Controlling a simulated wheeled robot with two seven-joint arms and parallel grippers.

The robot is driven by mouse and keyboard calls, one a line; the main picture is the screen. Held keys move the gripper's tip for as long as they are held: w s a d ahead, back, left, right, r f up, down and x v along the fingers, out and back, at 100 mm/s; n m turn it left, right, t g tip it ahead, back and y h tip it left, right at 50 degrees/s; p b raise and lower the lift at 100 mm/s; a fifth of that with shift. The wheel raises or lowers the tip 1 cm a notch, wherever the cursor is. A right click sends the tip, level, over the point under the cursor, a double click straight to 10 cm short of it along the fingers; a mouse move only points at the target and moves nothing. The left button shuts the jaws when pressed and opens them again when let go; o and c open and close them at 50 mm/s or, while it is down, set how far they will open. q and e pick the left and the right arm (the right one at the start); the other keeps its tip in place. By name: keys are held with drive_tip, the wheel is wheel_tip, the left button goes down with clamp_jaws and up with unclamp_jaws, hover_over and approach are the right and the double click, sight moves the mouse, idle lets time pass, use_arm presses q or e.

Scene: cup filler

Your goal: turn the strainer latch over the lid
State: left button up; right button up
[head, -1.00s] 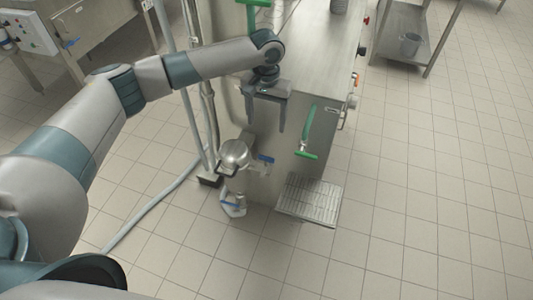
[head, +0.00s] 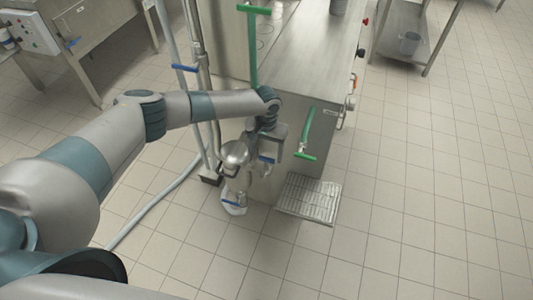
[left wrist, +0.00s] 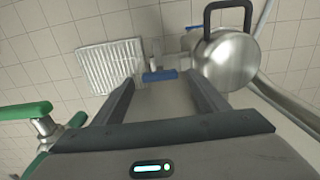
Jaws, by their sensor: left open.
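The strainer's round steel lid (head: 235,153) stands at the near left corner of the steel machine. In the left wrist view the lid (left wrist: 226,62) is at upper right, with a black loop-shaped bar, seemingly the latch (left wrist: 228,6), at its far edge. In the head view that dark bar (head: 227,173) sits at the lid's near side. My left gripper (head: 259,166) is open and empty, pointing down just right of the lid. In the left wrist view a blue handle (left wrist: 160,76) shows between and beyond its fingertips (left wrist: 160,86). My right gripper is not in view.
A green handle (head: 306,133) is on the machine's side, right of my gripper. A tall green T-handle (head: 253,45) rises behind my wrist. A floor drain grate (head: 309,200) lies in front. Pipes (head: 203,90) run upright at the left. The floor at right is clear.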

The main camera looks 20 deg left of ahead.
use_arm(q)
drive_tip(key=shift+f, duration=0.8)
drive_tip(key=c, duration=1.1)
drive_tip(key=shift+o, duration=0.2)
